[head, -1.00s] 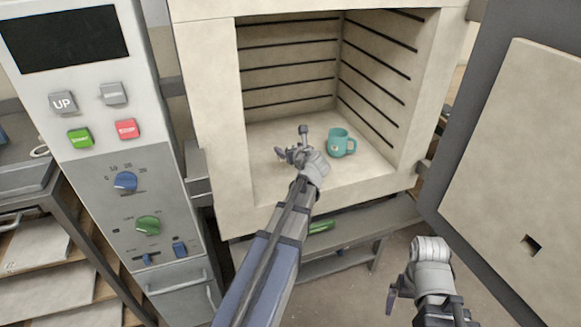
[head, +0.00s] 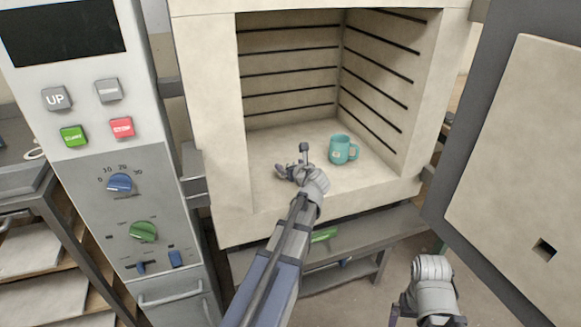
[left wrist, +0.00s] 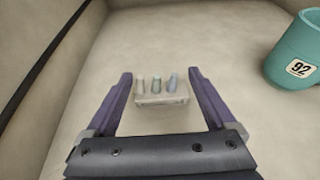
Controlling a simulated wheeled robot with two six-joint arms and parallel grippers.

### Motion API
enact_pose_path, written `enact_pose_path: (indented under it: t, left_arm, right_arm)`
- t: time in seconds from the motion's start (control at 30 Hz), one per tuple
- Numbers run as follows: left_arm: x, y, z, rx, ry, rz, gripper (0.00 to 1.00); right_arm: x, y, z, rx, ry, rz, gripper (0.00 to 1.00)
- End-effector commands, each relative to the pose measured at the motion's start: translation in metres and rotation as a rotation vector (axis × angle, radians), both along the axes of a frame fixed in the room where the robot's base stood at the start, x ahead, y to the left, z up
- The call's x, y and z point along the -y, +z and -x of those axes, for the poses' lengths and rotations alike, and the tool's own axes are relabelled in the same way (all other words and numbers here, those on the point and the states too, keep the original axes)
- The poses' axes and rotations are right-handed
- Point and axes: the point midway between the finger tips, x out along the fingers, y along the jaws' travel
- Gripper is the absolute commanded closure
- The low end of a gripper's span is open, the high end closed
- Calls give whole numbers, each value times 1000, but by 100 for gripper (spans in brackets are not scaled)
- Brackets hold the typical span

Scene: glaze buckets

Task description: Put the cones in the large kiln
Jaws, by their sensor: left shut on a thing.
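In the left wrist view, several small cones (left wrist: 157,83) in pale and blue-grey tones stand upright in a row on a pale block (left wrist: 162,101). My left gripper (left wrist: 160,74) has its purple fingers on either side of the block and is shut on it. In the head view my left gripper (head: 284,172) is inside the open large kiln (head: 222,110), low over its floor; the cones cannot be made out there. My right gripper (head: 400,312) is low at the right, outside the kiln, partly cut off by the frame; its jaws are unclear.
A teal mug (head: 342,150) stands on the kiln floor right of my left gripper, and also shows in the left wrist view (left wrist: 296,52). The kiln door (head: 515,150) is swung open at the right. A control panel (head: 105,190) stands at the left.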

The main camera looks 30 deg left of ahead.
Motion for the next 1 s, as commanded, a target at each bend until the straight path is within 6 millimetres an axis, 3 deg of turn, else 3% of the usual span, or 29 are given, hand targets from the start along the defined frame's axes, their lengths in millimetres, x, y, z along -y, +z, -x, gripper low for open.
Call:
enact_pose_path:
  t: [0.03,0.07,0.13,0.47,1.0]
  left_arm:
    - [0,-4,0,0,0,0,69]
    - [0,-2,0,0,0,0,9]
    - [0,-2,0,0,0,0,1]
    - [0,4,0,0,0,0,0]
    - [70,42,61,0,-2,0,0]
  right_arm:
    - [0,-4,0,0,0,0,0]
    - [0,-2,0,0,0,0,0]
    - [0,-2,0,0,0,0,0]
    - [0,4,0,0,0,0,0]
    - [0,42,0,0,0,0,0]
